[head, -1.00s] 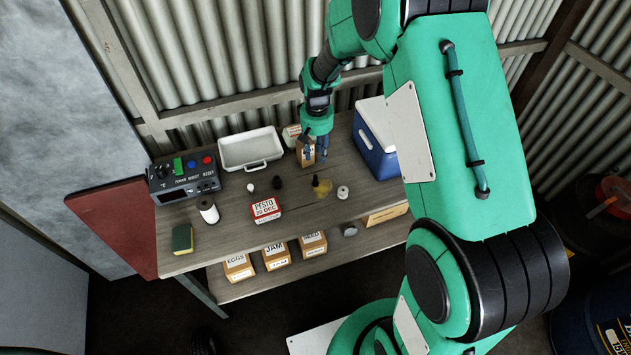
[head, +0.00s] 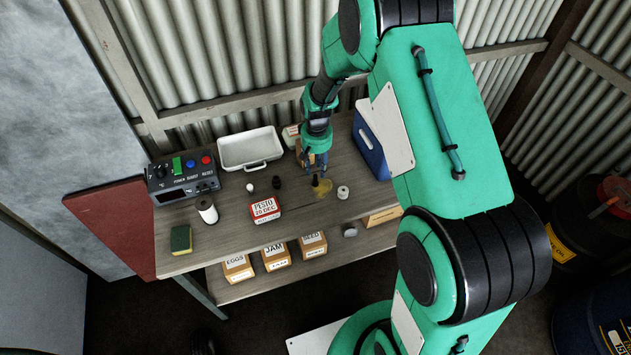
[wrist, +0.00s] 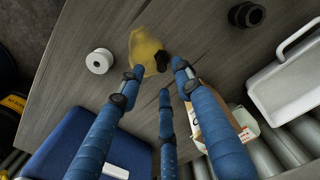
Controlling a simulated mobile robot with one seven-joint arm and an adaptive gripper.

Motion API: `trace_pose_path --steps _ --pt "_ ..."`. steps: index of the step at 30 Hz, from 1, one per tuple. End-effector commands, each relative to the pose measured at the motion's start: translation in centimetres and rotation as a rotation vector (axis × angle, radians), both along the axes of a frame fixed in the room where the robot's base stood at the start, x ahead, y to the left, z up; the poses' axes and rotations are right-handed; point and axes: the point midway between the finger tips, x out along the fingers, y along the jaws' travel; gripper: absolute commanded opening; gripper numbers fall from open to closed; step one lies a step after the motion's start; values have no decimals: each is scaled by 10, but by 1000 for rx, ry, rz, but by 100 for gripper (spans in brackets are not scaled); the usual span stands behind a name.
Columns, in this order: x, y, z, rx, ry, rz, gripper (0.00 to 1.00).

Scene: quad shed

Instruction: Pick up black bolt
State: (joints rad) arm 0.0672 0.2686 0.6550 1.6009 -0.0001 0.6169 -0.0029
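The black bolt (head: 315,182) stands on the workbench at the edge of a yellow patch (head: 324,190). In the wrist view the bolt (wrist: 161,59) shows as a dark shape beside the yellow patch, between my fingertips. My gripper (head: 315,166) is just above the bolt, pointing down. Its three blue fingers (wrist: 158,78) are spread open, with nothing held. Whether a fingertip touches the bolt cannot be told.
A white round part (head: 343,192) lies right of the bolt. A dark ribbed part (head: 277,182) and a red pesto box (head: 265,209) are to the left. A cardboard box (head: 305,156) is behind my gripper. A blue cooler (head: 369,147) stands at right.

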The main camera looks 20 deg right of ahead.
Motion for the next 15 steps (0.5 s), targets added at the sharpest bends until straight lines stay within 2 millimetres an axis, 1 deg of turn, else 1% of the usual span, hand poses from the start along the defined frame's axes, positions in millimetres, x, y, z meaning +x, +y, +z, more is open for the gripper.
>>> trace_pose_path --steps 4,7,15 --pt "0 0 -2 0 1 0 34" --pt "-1 1 -9 0 2 0 34" --pt "-1 4 -40 0 2 0 34"
